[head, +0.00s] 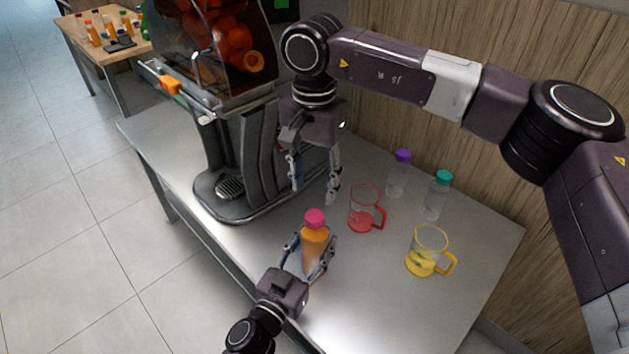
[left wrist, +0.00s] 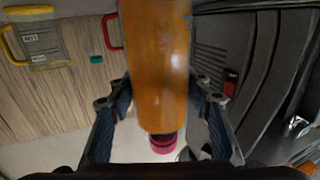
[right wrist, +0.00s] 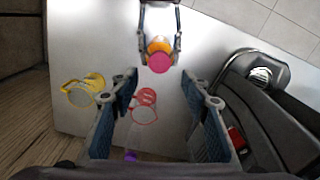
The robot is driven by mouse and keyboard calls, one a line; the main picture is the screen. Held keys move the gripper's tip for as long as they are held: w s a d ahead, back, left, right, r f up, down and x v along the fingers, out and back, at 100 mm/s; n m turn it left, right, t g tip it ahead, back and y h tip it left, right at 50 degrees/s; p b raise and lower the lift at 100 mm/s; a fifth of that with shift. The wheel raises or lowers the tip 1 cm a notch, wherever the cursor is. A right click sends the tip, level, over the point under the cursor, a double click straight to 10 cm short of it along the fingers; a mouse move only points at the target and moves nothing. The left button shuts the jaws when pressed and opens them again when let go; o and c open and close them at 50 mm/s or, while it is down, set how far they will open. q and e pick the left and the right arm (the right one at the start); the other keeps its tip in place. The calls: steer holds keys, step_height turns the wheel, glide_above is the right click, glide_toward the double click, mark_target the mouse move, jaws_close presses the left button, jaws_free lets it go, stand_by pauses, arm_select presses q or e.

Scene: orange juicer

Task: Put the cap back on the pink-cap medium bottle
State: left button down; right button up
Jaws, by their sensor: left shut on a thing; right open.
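The medium bottle (head: 316,240) is full of orange juice and stands upright near the front edge of the metal table, with the pink cap (head: 314,218) on its top. I cannot tell how tightly the cap sits. My left gripper (head: 307,263) is shut around the bottle's body; in the left wrist view the bottle (left wrist: 158,60) is between its fingers and the pink cap (left wrist: 163,144) is on its neck. My right gripper (head: 314,191) is open and empty, pointing down above the cap. The cap (right wrist: 160,63) shows beyond its fingertips in the right wrist view.
The juicer (head: 235,130) stands on the left of the table. A red-handled jug (head: 363,212) and a yellow-handled jug (head: 428,252) stand right of the bottle. A purple-cap bottle (head: 398,178) and a teal-cap bottle (head: 436,199) stand behind. The front right table is clear.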

mark_target(315, 215)
steer(key=shift+n, duration=0.8)
steer(key=shift+f, duration=4)
steer(key=shift+c, duration=0.3)
